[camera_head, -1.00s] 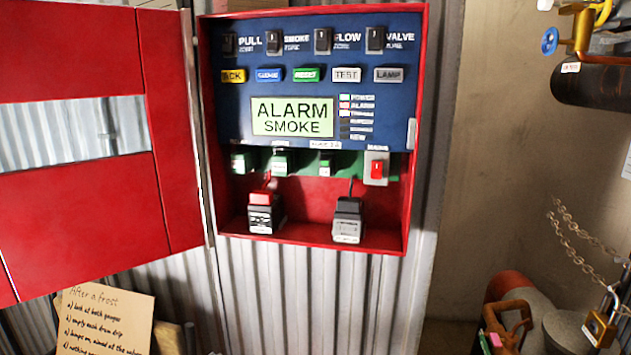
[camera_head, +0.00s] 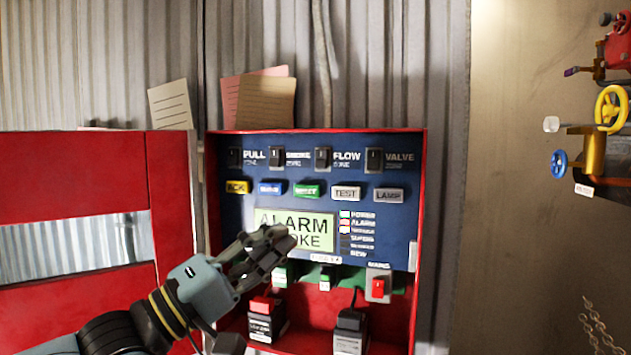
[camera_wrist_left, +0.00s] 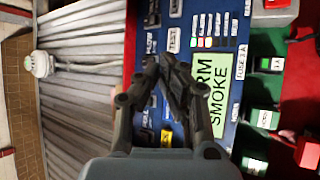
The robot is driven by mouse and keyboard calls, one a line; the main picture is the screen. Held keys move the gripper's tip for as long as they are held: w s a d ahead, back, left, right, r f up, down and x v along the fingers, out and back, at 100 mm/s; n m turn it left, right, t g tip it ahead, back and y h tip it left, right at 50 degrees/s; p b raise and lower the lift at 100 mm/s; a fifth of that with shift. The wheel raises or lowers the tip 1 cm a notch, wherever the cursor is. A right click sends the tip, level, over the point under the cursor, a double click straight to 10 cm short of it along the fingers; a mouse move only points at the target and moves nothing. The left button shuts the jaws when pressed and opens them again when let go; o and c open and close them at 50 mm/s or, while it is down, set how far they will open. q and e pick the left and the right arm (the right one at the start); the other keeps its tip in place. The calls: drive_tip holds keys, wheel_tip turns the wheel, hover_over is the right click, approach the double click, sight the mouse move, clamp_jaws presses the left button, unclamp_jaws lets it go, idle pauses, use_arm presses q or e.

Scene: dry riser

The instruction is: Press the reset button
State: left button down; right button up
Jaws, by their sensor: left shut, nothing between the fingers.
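The green RESET button (camera_head: 307,190) sits in the button row of the blue alarm panel (camera_head: 300,172), between a blue button (camera_head: 271,188) and the TEST button (camera_head: 346,193). My left gripper (camera_head: 281,239) is shut and empty. In the head view it is below the button row and covers part of the ALARM SMOKE display (camera_head: 320,228). In the left wrist view the shut fingers (camera_wrist_left: 174,62) lie across the panel near the TEST button (camera_wrist_left: 173,39), and I cannot make out RESET there. I cannot tell how far the fingertips are from the panel.
The red cabinet door (camera_head: 172,180) stands open to the left. The yellow ACK button (camera_head: 237,187) and LAMP button (camera_head: 389,195) are in the same row. A red switch (camera_head: 378,288) and two batteries are lower in the box. Valves (camera_head: 610,108) are at the right.

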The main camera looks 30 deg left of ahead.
sight(307, 191)
use_arm(q)
drive_tip(key=r, duration=0.1)
drive_tip(key=r+m+p, duration=0.1)
drive_tip(key=r+h, duration=0.1)
drive_tip(key=shift+s+d+r+g+p, duration=0.25)
drive_tip(key=shift+d+r+g+p, duration=0.05)
drive_tip(key=shift+d+r+p, duration=0.1)
drive_tip(key=shift+w, duration=0.1)
drive_tip(key=w+b, duration=0.2)
drive_tip(key=b, duration=0.3)
drive_tip(key=w+a+b, duration=0.1)
drive_tip(key=w+b, duration=0.2)
drive_tip(key=b, duration=0.3)
drive_tip(key=w+a+b, duration=0.1)
drive_tip(key=w+b, duration=0.2)
drive_tip(key=b, duration=0.3)
drive_tip(key=shift+w, duration=0.25)
